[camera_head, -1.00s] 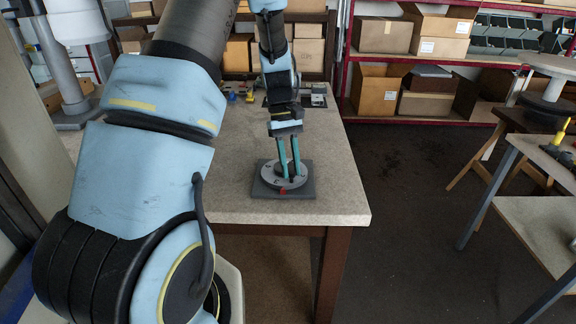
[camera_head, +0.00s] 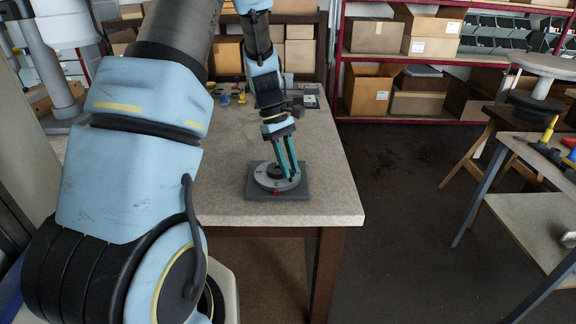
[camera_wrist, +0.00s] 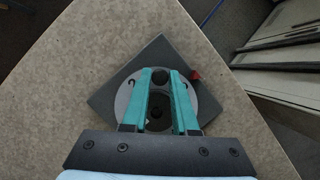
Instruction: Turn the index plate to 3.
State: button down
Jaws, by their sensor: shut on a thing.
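The index plate (camera_head: 262,182) is a round light-grey disc with a dark hub, on a square dark-grey base (camera_head: 302,193) on the table. It also shows in the wrist view (camera_wrist: 208,106). A red marker (camera_head: 276,193) sits on the base at the disc's near edge, and shows in the wrist view (camera_wrist: 196,76) beside the right finger. My gripper (camera_head: 293,178) has its teal fingers down at the disc's right side, shut on a dark peg (camera_wrist: 160,76) off the disc's centre. Dark marks show on the disc, but I cannot read the numbers surely. The fingers hide part of it.
The stone-look tabletop (camera_head: 325,205) is clear around the base. Small coloured items (camera_head: 240,98) lie at its back. Shelves with cardboard boxes (camera_head: 372,36) stand behind. Another table (camera_head: 535,215) is at the right, with open floor between.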

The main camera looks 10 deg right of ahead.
dwell(0.5)
jog(key=c, duration=0.7)
grip_release()
jog(key=shift+w, duration=0.1)
jog(key=b+v, duration=0.2)
jog(key=v, duration=0.8)
jog(key=shift+r, duration=0.3)
jog(key=shift+w+a, duration=0.1)
jog(key=shift+a, duration=0.1)
jog(key=s+a+f+m+t+y, duration=0.2)
jog(key=s+a+m+t, duration=0.3)
jog(key=s+a, duration=0.8)
jog(key=a+f+m, duration=0.1)
jog(key=a+m, duration=0.2)
jog(key=shift+s+a+f, duration=0.25)
jog(key=shift+s, duration=0.05)
